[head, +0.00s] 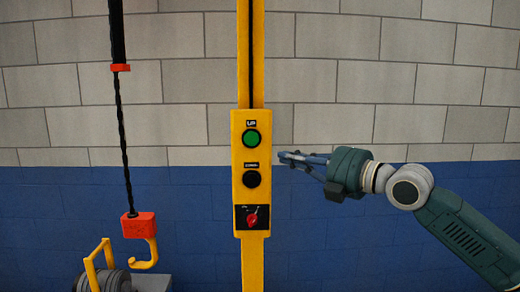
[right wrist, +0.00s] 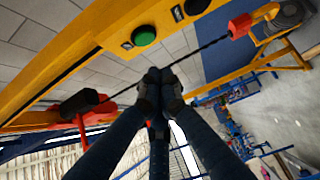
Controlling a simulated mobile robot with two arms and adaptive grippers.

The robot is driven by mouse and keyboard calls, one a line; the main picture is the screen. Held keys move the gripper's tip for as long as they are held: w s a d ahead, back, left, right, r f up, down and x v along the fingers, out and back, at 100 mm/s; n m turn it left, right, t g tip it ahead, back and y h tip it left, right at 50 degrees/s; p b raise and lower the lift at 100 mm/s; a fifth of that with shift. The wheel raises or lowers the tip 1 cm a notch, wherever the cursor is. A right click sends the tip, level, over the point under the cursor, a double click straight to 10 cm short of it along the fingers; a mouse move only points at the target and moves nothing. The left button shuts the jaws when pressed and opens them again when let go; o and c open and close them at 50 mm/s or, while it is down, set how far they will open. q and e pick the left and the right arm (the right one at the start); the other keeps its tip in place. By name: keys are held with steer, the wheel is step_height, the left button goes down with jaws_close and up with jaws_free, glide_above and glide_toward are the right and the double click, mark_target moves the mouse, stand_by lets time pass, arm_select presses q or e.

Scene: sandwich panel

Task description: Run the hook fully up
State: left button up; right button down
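A yellow control post (head: 240,222) stands mid-view with a green button labelled UP (head: 251,138), a black button (head: 251,179) below it and a red rotary switch (head: 252,217). The yellow hook (head: 146,256) with its red block (head: 138,225) hangs low on a dark chain (head: 122,135), left of the post. My right gripper (head: 284,156) is just right of the post, between the two buttons in height. Its fingertips (right wrist: 160,80) look closed together and empty, apart from the green button (right wrist: 144,36) in the right wrist view. My left gripper is out of view.
A grey weight with a yellow handle (head: 92,265) sits below and left of the hook, apart from it. A red stop piece (head: 120,68) is high on the chain. A grey-and-blue block wall is behind. Space right of the post is free except for my arm.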

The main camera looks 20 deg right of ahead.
steer(key=shift+s+a+r+n, duration=0.3)
steer(key=shift+s+r, duration=0.15)
steer(key=shift+s, duration=0.1)
steer(key=shift+w+r, duration=0.1)
steer(key=shift+w, duration=0.05)
steer(key=p, duration=0.5)
glide_toward(245, 142)
steer(key=a+x, duration=0.1)
steer(key=x, duration=0.3)
steer(key=shift+w+d, duration=0.2)
steer(key=shift+w, duration=0.3)
